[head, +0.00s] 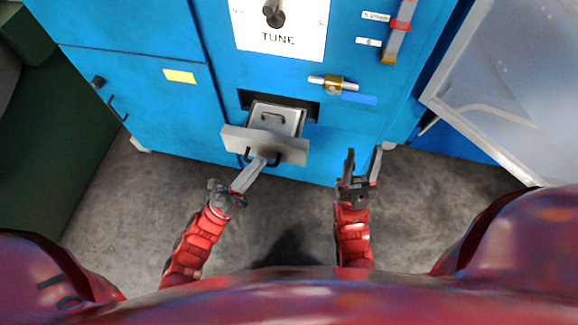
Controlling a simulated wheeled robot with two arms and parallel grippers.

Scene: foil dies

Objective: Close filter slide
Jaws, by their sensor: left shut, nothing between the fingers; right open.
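The filter slide (264,145) is a grey metal drawer in the lower front of a blue cabinet (150,60). It sticks out of its dark slot, with a small handle on its top plate and a dark handle on its front. My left gripper (257,164) is shut and empty, its fingertips at the slide's front panel by the dark handle. I cannot tell whether they touch it. My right gripper (362,161) is open and empty, to the right of the slide, in front of the cabinet.
A red-and-grey lever (398,30) is at the upper right. A pale framed panel (510,80) stands at the right. Bare grey floor (120,205) lies in front of the cabinet.

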